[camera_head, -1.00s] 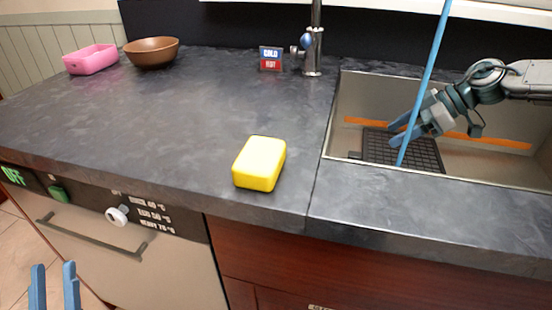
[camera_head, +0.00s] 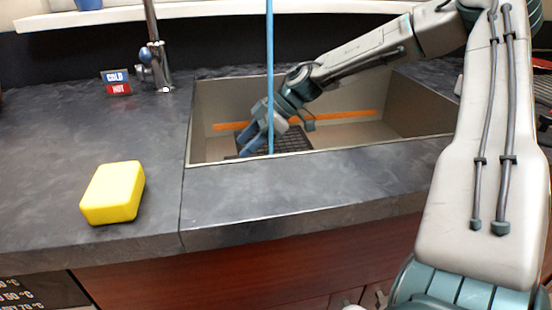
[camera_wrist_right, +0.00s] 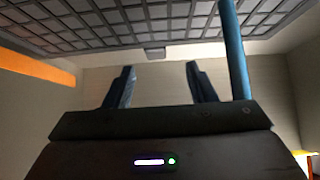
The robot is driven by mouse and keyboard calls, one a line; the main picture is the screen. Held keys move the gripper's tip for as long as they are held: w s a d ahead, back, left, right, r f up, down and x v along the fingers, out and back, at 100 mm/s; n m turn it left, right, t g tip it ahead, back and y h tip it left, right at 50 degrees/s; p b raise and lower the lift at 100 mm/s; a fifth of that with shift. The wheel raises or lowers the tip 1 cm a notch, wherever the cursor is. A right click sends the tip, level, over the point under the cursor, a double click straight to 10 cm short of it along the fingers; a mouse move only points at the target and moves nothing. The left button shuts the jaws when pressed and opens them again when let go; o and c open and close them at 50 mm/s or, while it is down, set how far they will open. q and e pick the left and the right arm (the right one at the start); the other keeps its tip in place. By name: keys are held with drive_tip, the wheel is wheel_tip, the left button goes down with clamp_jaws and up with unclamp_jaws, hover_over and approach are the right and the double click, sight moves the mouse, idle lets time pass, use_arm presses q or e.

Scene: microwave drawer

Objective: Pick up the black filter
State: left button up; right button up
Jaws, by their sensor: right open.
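The black filter (camera_head: 294,140) is a dark gridded panel in the sink, partly hidden by my right gripper and a blue pole. In the right wrist view the filter (camera_wrist_right: 150,28) spans the top of the picture, with a small tab on its edge. My right gripper (camera_head: 250,144) reaches down into the sink in front of the filter. In the wrist view its two fingers (camera_wrist_right: 160,72) stand apart with nothing between them, just below the filter's edge. I cannot tell if they touch it. My left gripper is out of view.
The sink (camera_head: 400,117) has an orange stripe on its back wall. The thin blue pole (camera_head: 269,65) rises beside my right gripper. A yellow sponge (camera_head: 112,192) lies on the dark counter (camera_head: 50,130) at left. A faucet (camera_head: 157,68) and cold/hot sign (camera_head: 116,82) stand behind.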

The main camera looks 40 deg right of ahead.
sight(227, 159)
drive_tip(key=b+x, duration=0.1)
drive_tip(key=x, duration=0.1)
drive_tip(key=b+x, duration=0.2)
drive_tip(key=x, duration=0.1)
drive_tip(key=shift+w+r, duration=0.1)
drive_tip(key=shift+w, duration=0.2)
drive_tip(key=shift+c, duration=0.2)
drive_tip(key=shift+r, duration=0.1)
clamp_jaws()
